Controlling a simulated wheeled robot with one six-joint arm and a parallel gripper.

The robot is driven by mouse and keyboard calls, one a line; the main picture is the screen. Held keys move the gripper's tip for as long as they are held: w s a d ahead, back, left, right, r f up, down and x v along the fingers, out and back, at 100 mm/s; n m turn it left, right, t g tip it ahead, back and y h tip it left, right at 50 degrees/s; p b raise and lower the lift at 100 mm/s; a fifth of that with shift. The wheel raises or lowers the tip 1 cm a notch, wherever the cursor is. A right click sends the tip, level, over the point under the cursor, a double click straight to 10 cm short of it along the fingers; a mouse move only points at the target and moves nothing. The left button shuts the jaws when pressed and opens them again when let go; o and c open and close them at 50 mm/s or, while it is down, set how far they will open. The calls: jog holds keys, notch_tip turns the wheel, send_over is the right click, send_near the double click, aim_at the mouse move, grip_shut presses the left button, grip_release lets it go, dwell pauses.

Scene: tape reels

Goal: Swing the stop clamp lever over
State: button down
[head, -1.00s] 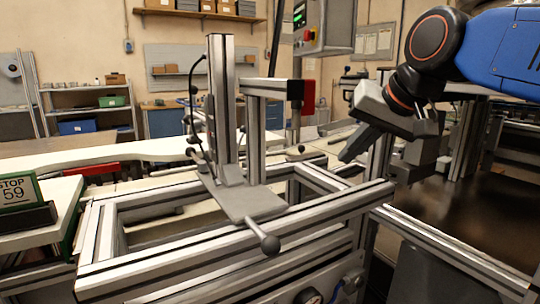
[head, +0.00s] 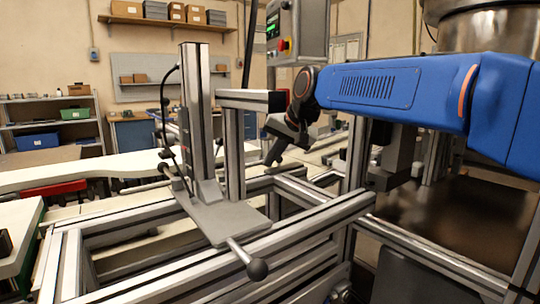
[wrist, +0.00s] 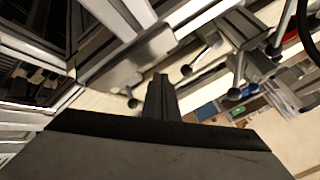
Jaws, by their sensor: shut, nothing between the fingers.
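A lever with a dark ball knob (head: 257,269) sticks out from the front of a grey plate (head: 222,218) on the aluminium frame, pointing toward the camera. Smaller ball-ended levers sit behind the upright post, and I cannot tell which lever is the stop clamp's. My gripper (head: 273,158) is beyond the frame's crossbar, angled down, shut and empty, touching no lever that I can make out. In the wrist view its shut fingers (wrist: 160,82) point at the frame. Ball-ended levers show there at left (wrist: 133,103), at centre (wrist: 187,70) and at right (wrist: 234,93).
An upright aluminium post (head: 197,115) with a cable stands on the plate. A horizontal beam (head: 250,99) reaches right from it, close to my gripper. A control box with a red button (head: 284,44) hangs behind. Frame rails (head: 320,215) run below my arm.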

aim_at(233, 173)
jog(key=x, duration=0.6)
jog(key=shift+f, duration=0.15)
jog(key=shift+w+a, duration=0.2)
jog(key=shift+a, duration=0.35)
jog(key=shift+w+a, duration=0.15)
jog(key=shift+a, duration=0.45)
jog(key=shift+w+a+r, duration=0.15)
jog(key=shift+a, duration=0.25)
jog(key=shift+w+a+r, duration=0.1)
jog(key=shift+a+r, duration=0.1)
jog(key=shift+a, duration=0.25)
jog(key=shift+w, duration=0.1)
